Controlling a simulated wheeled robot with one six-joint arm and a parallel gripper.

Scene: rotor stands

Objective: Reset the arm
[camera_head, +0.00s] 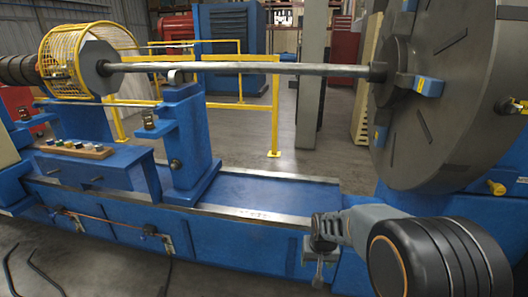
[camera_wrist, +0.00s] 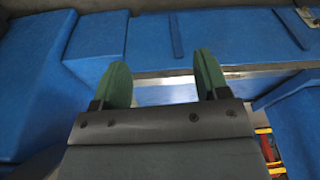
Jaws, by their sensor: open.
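My gripper (camera_wrist: 163,80) shows in the wrist view, with two green-padded fingers spread apart and nothing between them. Blue machine surfaces and a pale metal strip lie beyond the fingertips. In the head view my arm reaches in from the lower right, in front of the blue machine bed (camera_head: 265,190). Its grey end is near the bed's front edge, and I cannot make out the finger opening there.
A long steel shaft (camera_head: 240,67) runs above the bed to a large grey disc (camera_head: 440,95) at right. A yellow cage (camera_head: 68,62) is at left. A wooden tray (camera_head: 75,149) with small parts sits on a blue shelf. Yellow railing (camera_head: 275,110) stands behind.

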